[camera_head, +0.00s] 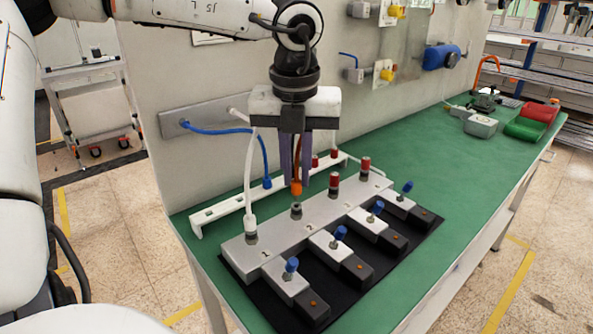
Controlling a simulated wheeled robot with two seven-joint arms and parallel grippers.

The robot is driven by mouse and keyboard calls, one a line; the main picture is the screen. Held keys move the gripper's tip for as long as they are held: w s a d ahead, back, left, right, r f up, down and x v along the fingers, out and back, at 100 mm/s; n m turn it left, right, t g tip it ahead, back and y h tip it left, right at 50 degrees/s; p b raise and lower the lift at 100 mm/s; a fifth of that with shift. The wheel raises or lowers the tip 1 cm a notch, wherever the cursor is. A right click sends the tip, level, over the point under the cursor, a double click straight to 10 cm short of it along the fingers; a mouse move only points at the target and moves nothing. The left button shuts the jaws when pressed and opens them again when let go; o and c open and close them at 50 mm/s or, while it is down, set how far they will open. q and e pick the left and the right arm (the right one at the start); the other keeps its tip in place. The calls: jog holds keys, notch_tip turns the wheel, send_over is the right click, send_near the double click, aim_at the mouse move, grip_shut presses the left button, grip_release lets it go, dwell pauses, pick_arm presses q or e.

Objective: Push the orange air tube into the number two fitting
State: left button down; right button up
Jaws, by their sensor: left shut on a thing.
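My left gripper (296,184) points down over the grey manifold block (319,222) and is shut on the orange air tube (296,189). The tube's orange end shows between the dark fingertips; the rest of it is mostly hidden by the gripper. The number two fitting (296,209), a dark round port on the block's top, is open and sits just below the orange end. A small gap seems to show between them. A white tube (249,175) stands in the first fitting at the left. My right gripper is not in view.
Red plugs (334,183) cap the two fittings further right. A blue tube (265,155) ends at the white rack (212,212) behind the block. Valves with blue knobs (339,233) line the front.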

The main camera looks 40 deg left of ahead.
pick_arm(q)
jog(key=shift+f, duration=0.15)
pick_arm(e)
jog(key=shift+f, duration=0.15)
pick_arm(q)
jog(key=shift+f+b, duration=0.35)
jog(key=shift+b, duration=0.15)
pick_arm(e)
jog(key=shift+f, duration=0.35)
